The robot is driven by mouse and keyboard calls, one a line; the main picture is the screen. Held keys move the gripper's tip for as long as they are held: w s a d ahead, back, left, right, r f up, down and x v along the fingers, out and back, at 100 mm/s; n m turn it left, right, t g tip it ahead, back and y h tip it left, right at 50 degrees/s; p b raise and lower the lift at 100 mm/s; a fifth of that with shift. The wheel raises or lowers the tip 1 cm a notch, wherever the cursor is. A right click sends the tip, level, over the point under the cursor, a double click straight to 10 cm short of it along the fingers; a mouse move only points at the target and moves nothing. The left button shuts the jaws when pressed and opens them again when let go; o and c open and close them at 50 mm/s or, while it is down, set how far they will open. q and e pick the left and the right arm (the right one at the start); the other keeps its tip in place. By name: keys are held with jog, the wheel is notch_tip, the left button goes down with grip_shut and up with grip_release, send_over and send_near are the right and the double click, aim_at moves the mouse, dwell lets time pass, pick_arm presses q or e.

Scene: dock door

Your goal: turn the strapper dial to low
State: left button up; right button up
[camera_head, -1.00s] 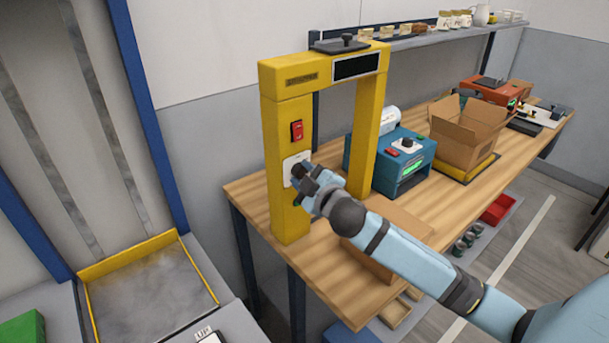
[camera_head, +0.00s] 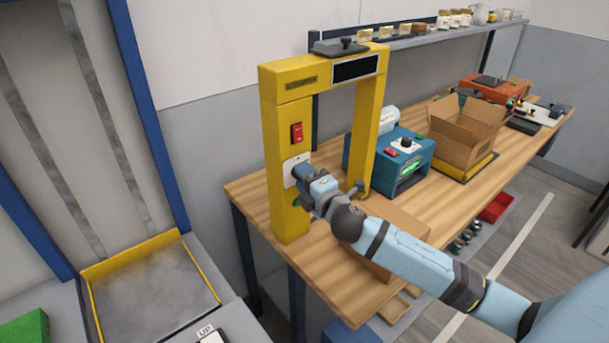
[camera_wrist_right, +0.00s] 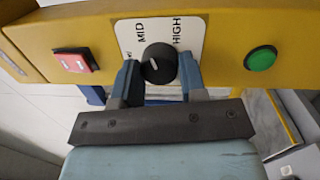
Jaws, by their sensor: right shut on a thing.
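The yellow strapper (camera_head: 287,125) stands as an arch at the left end of the wooden bench. Its black dial (camera_wrist_right: 159,64) sits on a white plate (camera_wrist_right: 128,32) marked MID and HIGH; the third label is mostly cut off. The pale pointer on the dial is small, and I cannot tell surely which mark it faces. My right gripper (camera_wrist_right: 157,78) is shut on the dial, one finger on each side. In the head view my right gripper (camera_head: 302,174) covers the dial. My left gripper is not in view.
A red switch (camera_head: 297,133) sits above the dial plate; a green button (camera_wrist_right: 260,58) sits on its other side. A blue machine (camera_head: 400,160) and an open cardboard box (camera_head: 468,132) stand further along the bench. A flat carton (camera_head: 397,225) lies under my right arm.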

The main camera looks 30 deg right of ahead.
jog(key=n+y+p, duration=0.1)
jog(key=n, duration=0.4)
jog(key=n+y+p, duration=0.1)
jog(key=n, duration=0.5)
jog(key=n+y+p, duration=0.1)
jog(key=n+p, duration=0.1)
jog(key=n, duration=0.3)
jog(key=shift+d+n, duration=0.2)
jog(key=shift+n, duration=0.1)
jog(key=o, duration=0.9)
jog(key=shift+s+d+f+b, duration=0.3)
jog(key=shift+s+b, duration=0.35)
jog(key=shift+s, duration=1.6)
jog(key=shift+s+d+f+b, duration=0.3)
jog(key=shift+s+b, duration=0.35)
jog(key=shift+s, duration=1.6)
jog(key=shift+s+d+f+b, duration=0.3)
jog(key=shift+s+b, duration=0.35)
jog(key=shift+s, duration=1.6)
